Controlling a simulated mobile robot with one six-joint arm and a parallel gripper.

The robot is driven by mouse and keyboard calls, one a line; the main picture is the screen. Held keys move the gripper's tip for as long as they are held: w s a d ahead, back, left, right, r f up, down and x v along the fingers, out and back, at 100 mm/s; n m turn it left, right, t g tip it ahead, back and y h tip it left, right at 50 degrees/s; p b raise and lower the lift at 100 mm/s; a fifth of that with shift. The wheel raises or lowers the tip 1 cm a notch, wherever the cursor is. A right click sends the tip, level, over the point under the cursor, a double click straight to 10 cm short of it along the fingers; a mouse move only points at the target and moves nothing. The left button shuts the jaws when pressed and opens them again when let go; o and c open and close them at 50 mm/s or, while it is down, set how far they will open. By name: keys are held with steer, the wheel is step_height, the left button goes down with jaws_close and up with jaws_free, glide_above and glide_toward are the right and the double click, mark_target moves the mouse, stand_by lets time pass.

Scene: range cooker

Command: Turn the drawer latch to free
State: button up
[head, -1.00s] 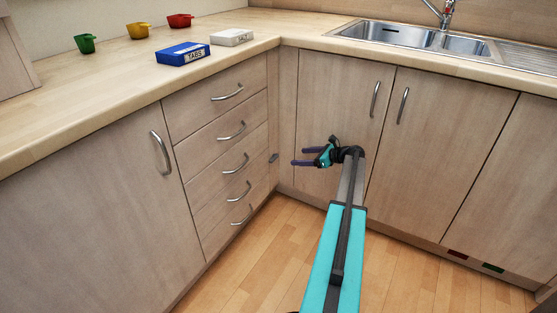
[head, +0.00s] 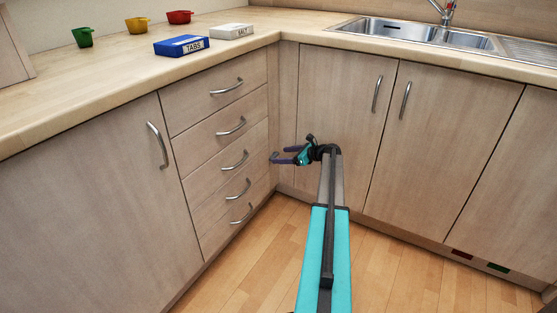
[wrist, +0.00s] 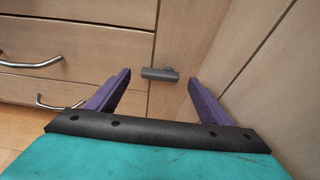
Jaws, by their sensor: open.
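The drawer latch is a small dark grey bar (wrist: 160,74) on the narrow panel beside the drawer stack, lying about horizontal in the wrist view. My gripper (wrist: 160,82) is open and empty. Its two purple fingers point toward the latch, which shows between their tips, and no contact is visible. In the head view my gripper (head: 272,156) is at the inner corner, right of the drawers (head: 222,150), and its fingers largely cover the latch there.
The sink-side cabinet doors (head: 340,110) stand close to the right of my gripper. Curved drawer handles (head: 235,161) stick out to the left. A blue box (head: 178,48), a white box (head: 232,32) and coloured cups lie on the counter above. The floor (head: 270,250) is clear.

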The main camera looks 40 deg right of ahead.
mark_target(275, 156)
steer(key=shift+b+x, duration=0.4)
steer(key=shift+x, duration=1.05)
steer(key=shift+c, duration=0.4)
steer(key=c, duration=1)
steer(key=shift+a, duration=0.35)
steer(key=shift+d, duration=0.15)
